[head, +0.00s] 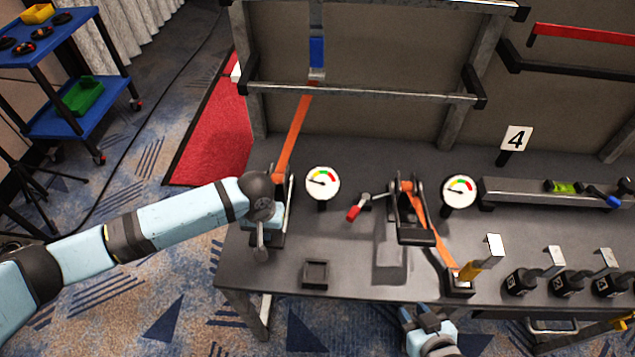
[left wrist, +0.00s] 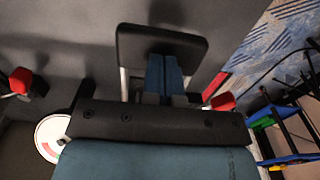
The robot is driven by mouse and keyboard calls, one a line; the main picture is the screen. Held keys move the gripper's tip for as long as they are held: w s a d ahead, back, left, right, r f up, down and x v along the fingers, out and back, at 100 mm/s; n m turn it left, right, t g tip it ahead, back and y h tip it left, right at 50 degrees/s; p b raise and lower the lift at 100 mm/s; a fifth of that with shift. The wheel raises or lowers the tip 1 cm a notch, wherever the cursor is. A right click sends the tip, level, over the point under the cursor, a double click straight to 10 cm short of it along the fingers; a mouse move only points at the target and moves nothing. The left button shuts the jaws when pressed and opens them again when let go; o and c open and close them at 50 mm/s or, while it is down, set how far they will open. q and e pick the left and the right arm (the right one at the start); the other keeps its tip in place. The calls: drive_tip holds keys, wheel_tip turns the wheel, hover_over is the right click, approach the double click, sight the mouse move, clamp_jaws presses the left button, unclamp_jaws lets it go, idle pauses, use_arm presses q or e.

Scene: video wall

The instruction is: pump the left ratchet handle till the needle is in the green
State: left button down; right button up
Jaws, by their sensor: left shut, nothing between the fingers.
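The left ratchet (head: 268,232) stands at the left end of the dark table, with an orange strap (head: 297,130) rising from it. My left arm covers much of it. My left gripper (left wrist: 167,72) is shut and empty, its blue fingers against or just in front of a black plate (left wrist: 190,42) with metal side arms, which looks like part of the ratchet; contact cannot be told. The left gauge (head: 323,183) has its needle pointing left, away from the coloured marks at its upper right. My right gripper (head: 428,321) is at the table's front edge; its jaw opening is unclear.
A second ratchet (head: 411,212) and the right gauge (head: 459,191) stand to the right. A red-handled lever (head: 357,208) lies between the ratchets. A small black tray (head: 315,275) sits near the front edge. A metal frame (head: 365,93) rises behind.

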use_arm(q)
drive_tip(key=shift+f, duration=1.4)
drive_tip(key=shift+r+p, duration=0.3)
drive_tip(key=shift+r, duration=0.2)
wheel_tip(320, 180, up, 9)
drive_tip(key=p, duration=1.1)
drive_tip(key=shift+r, duration=0.2)
